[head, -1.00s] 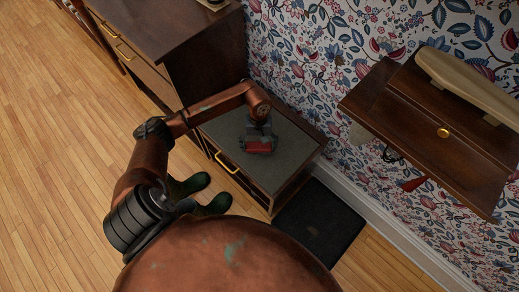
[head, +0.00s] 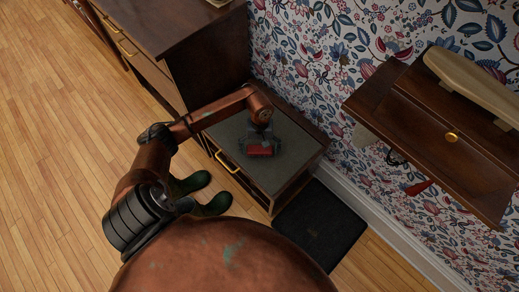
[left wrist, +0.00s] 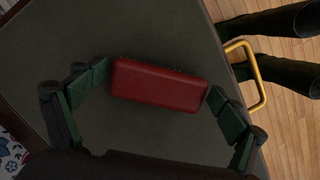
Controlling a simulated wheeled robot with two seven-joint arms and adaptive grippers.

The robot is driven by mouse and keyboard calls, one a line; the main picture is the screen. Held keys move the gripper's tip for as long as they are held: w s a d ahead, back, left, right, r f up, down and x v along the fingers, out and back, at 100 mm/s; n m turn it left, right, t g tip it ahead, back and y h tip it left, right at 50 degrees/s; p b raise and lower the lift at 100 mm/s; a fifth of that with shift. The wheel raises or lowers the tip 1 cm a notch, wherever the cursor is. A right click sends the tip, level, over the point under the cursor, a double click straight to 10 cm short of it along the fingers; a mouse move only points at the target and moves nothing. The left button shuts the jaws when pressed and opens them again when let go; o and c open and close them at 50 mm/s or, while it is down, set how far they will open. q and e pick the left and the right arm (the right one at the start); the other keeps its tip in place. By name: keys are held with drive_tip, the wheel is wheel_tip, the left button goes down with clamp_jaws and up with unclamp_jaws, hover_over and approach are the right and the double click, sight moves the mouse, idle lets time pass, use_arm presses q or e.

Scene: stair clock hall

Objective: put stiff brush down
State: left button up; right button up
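The stiff brush shows as a red block (head: 259,151) on the grey top of the low cabinet (head: 227,130). In the left wrist view the red block (left wrist: 158,85) lies flat and slightly tilted in the picture, near the cabinet's handled edge. My left gripper (head: 261,148) is low over the top, reaching down around the brush. Its green-padded fingers are spread, one beside each end of the block, with little gap; I cannot tell whether either still touches. My right gripper is out of view.
A taller dark cabinet (head: 180,40) stands behind the low one. A wall-mounted wooden shelf (head: 415,110) juts out at the right. Dark green boots (head: 205,205) stand on the floor in front, and a black mat (head: 320,225) lies beside the low cabinet.

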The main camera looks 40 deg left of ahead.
sight(260, 146)
use_arm(q)
drive_tip(key=shift+o, duration=0.2)
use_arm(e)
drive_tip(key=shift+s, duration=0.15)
use_arm(q)
drive_tip(key=shift+r, duration=0.1)
wheel_tip(260, 146, up, 12)
drive_tip(key=w+a+p, duration=0.1)
drive_tip(key=p, duration=0.2)
drive_tip(key=shift+w, duration=0.15)
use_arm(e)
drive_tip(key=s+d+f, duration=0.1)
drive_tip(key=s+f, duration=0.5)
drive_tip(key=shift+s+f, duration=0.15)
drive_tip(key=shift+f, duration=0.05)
